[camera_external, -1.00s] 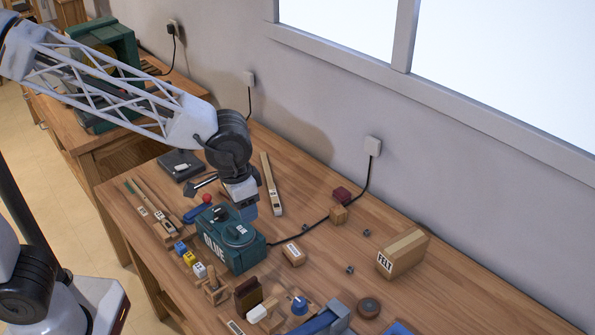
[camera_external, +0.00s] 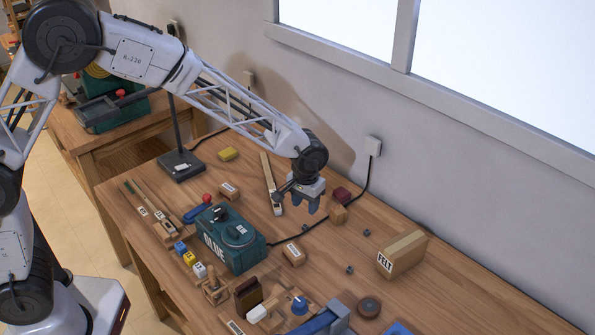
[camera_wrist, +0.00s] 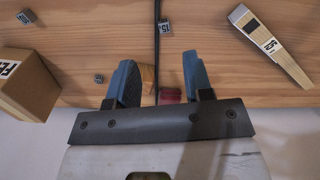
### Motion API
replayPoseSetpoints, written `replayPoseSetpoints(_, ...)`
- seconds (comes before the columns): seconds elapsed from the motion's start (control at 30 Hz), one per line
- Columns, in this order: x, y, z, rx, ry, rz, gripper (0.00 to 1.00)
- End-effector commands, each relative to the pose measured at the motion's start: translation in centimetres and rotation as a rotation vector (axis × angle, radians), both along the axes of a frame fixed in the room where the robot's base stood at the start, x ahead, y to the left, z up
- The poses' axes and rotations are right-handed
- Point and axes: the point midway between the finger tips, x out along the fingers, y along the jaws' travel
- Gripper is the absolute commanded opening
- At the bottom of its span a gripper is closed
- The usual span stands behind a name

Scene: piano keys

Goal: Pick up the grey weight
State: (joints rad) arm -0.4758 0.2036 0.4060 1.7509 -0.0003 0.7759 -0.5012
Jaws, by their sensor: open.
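Several small grey cubes lie on the workbench, and I cannot tell which is the grey weight. One (camera_external: 366,232) is right of my gripper, another (camera_external: 349,269) is nearer the front, and a third (camera_external: 305,227) is beside the black cable. In the wrist view they show at left centre (camera_wrist: 99,78), top left (camera_wrist: 26,16) and top centre (camera_wrist: 165,26), the last with a white label. My gripper (camera_external: 312,208) is open and points down above the bench, left of the small wooden block (camera_external: 338,214). Its blue-grey fingers (camera_wrist: 160,82) hold nothing.
A red block (camera_external: 342,195) stands behind the wooden block, near the wall. The cable crosses the bench. Bare wood lies around the grey cubes.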

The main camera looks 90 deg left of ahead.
Motion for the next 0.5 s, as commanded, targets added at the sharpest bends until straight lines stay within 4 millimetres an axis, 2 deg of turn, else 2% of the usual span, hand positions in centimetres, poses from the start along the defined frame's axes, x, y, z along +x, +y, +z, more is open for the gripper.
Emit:
replayPoseSetpoints(0.13,0.36,1.21,-1.14,-0.002,0.004,0.024,0.47)
replayPoseSetpoints(0.5,0.41,1.35,-1.34,-0.002,0.005,0.027,0.47)
